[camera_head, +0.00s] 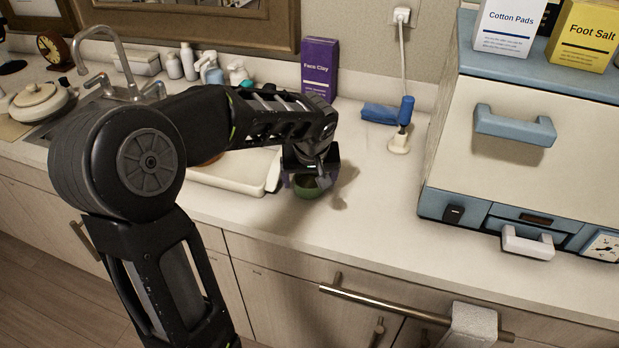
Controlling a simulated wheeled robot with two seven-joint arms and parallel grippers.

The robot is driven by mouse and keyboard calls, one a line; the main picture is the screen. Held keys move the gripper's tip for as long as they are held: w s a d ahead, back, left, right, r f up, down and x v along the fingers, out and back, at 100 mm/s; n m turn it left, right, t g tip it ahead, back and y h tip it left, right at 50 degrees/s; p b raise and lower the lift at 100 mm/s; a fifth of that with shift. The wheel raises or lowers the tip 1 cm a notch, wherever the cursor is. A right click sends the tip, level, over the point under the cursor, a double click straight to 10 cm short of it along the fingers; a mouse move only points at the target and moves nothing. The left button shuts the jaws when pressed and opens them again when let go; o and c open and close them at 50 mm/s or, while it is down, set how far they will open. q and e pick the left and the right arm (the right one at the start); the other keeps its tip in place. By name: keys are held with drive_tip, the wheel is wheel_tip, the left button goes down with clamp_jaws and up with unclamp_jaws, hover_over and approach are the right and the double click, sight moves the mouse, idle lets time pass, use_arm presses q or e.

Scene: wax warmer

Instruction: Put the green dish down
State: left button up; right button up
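The green dish (306,189) is small and round. It shows just under my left gripper (311,181), over the front part of the counter (375,215). The gripper points down, with dark finger parts on both sides of the dish, and appears shut on it. The gripper hides much of the dish. A shadow falls on the counter to its right. I cannot tell whether the dish's underside touches the counter. My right gripper is not in view.
A cream tray (225,178) lies close to the left of the dish, partly behind my arm. A purple Face Clay box (319,68) stands at the back. Counter right of the dish is clear.

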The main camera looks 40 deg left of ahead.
use_arm(q)
drive_tip(key=shift+r, duration=0.35)
drive_tip(key=v, duration=1.1)
drive_tip(key=shift+s+r, duration=0.25)
drive_tip(key=shift+d, duration=0.15)
